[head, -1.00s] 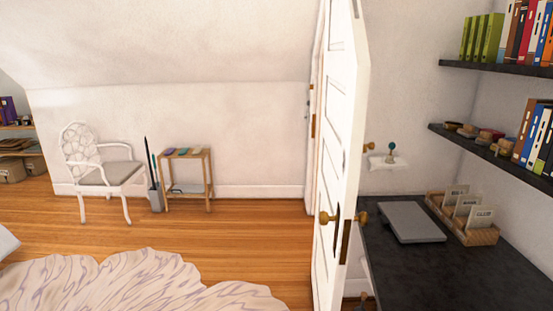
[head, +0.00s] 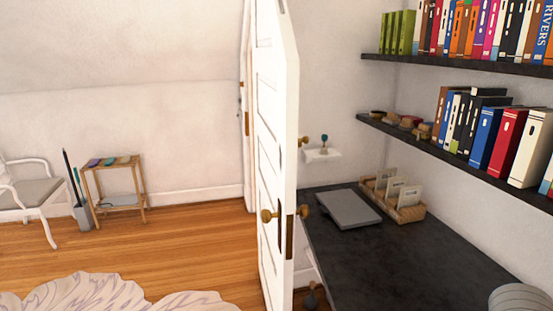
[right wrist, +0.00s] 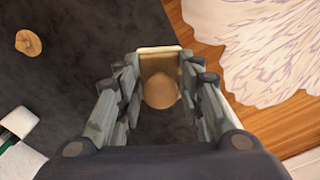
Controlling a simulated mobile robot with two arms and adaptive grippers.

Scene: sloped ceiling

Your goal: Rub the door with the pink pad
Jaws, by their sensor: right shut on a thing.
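The white panelled door (head: 274,140) stands ajar, seen nearly edge-on in the middle of the head view, with brass knobs on both faces. In the right wrist view my right gripper (right wrist: 160,82) is shut on a block with a round tan wooden knob (right wrist: 161,92) and a pale cream edge. Its underside is hidden, and I cannot tell whether it is pink. The gripper and block are over a dark surface, apart from the door. My left gripper is in neither view.
A black desk (head: 400,260) right of the door holds a grey laptop (head: 348,208) and a wooden card box (head: 392,197). Dark shelves (head: 440,145) with books and small blocks hang above. Left of the door, the wooden floor (head: 190,255) is open beside a pale rug (head: 90,292).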

